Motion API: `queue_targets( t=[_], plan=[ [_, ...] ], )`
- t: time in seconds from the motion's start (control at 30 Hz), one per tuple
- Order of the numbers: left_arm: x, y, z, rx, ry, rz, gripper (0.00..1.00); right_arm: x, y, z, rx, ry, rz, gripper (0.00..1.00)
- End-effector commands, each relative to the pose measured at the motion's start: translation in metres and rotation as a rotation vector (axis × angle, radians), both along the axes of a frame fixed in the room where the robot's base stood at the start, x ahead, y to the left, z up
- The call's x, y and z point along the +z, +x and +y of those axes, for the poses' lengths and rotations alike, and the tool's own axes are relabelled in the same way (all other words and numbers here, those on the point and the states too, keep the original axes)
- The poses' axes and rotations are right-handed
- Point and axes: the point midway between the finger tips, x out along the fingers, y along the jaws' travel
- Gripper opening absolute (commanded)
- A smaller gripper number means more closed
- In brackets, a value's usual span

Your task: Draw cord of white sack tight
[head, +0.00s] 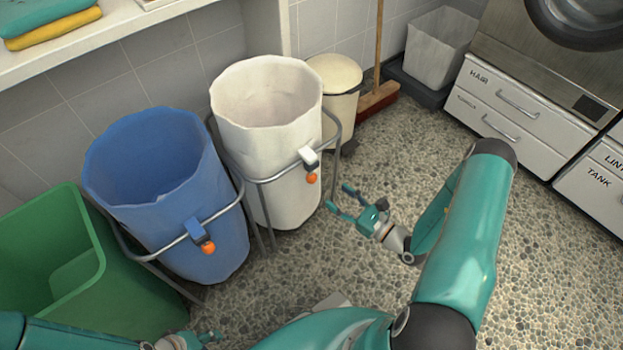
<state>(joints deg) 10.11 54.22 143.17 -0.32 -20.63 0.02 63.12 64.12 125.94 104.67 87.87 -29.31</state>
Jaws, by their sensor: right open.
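The white sack (262,165) stands upright in a metal hoop stand, its mouth wide open. The cord itself is too small to make out. My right gripper (340,199) is open and empty, right of and below the orange ball, apart from it, with fingers toward the sack. My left gripper (211,338) shows only partly at the bottom edge, below the blue sack; its fingers are too small to judge.
A blue sack (165,220) with its own orange ball (208,247) stands left of the white sack. A green bin (50,250) is at far left. A cream bin (338,95) and a broom (378,96) stand behind.

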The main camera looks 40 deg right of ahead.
Motion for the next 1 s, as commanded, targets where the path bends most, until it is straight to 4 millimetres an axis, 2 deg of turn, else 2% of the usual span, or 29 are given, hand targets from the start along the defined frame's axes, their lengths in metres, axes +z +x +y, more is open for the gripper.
queue_targets(
  t=[0.03,0.2,0.5,0.67,0.93,1.0],
  plan=[
    [-0.005,0.000,0.000,0.000,0.000,0.000,0.40,-0.001,0.012,0.004,0.007,-0.002,-0.004,0.58],
    [-0.012,0.000,0.000,0.000,0.000,0.000,0.40,-0.001,0.048,0.013,0.005,-0.002,-0.005,0.58],
    [-0.021,0.000,0.000,0.000,0.000,0.000,0.40,-0.001,0.091,0.021,0.000,-0.002,-0.003,0.58],
    [-0.022,0.000,0.000,0.000,0.000,0.000,0.40,0.000,0.099,0.023,-0.002,0.000,-0.001,0.58],
    [-0.021,0.000,0.000,0.000,0.000,0.000,0.40,0.000,0.100,0.023,-0.003,0.000,0.000,0.58],
    [-0.021,0.000,0.000,0.000,0.000,0.000,0.40,0.000,0.100,0.023,-0.003,0.000,0.000,0.48]
  ],
)
